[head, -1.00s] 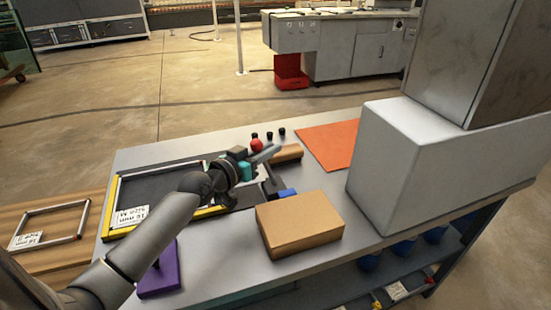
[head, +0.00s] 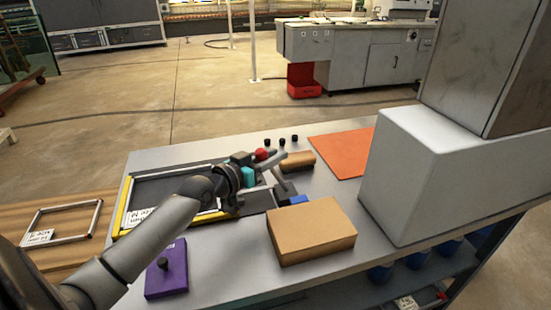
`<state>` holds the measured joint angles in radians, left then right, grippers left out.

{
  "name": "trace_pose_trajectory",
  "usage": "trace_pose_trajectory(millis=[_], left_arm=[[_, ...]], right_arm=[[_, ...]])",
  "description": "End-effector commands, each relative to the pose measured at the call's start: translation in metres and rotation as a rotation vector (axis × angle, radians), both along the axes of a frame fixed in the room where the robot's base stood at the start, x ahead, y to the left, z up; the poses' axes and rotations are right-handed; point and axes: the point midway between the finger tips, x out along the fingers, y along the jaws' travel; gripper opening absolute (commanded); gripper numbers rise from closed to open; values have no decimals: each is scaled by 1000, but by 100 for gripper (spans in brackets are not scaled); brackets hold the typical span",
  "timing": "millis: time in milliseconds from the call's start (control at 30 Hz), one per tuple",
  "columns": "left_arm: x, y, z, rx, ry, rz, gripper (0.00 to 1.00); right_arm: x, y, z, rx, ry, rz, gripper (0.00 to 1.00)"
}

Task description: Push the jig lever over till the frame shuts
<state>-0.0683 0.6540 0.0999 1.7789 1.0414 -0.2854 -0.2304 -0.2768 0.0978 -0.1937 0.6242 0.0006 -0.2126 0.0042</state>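The jig (head: 124,204) lies on the grey bench, with a yellow strip along its left and front edges and a light-railed frame (head: 150,176) around a dark bed. A white label on it is partly covered by my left arm. My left gripper (head: 272,160) is over the jig's right end, beside the lever's red knob (head: 262,154). The knob shows just behind the fingers; I cannot tell whether they touch it. The fingers overlap, so their opening is unclear. A teal piece (head: 248,177) shows below the gripper. My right gripper is out of view.
A tan box (head: 312,232) and blue block (head: 298,203) stand right of the jig. A purple block (head: 167,270) is in front. A brown roll (head: 298,161), orange sheet (head: 342,153) and large white housing (head: 410,170) lie further right. A loose frame (head: 62,222) is at left.

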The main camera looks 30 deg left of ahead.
Motion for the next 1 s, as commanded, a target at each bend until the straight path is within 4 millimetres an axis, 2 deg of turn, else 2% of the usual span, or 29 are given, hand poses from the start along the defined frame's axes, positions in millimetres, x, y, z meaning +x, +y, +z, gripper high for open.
trace_pose_trajectory(millis=[33,200,567,1000], left_arm=[[1,3,8,1,-18,6,29],[1,2,6,-4,-14,5,45],[-4,2,1,-7,-3,3,45],[-52,8,6,-6,0,2,45]], right_arm=[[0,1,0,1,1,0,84],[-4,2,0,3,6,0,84],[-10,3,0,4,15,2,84],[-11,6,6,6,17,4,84]])
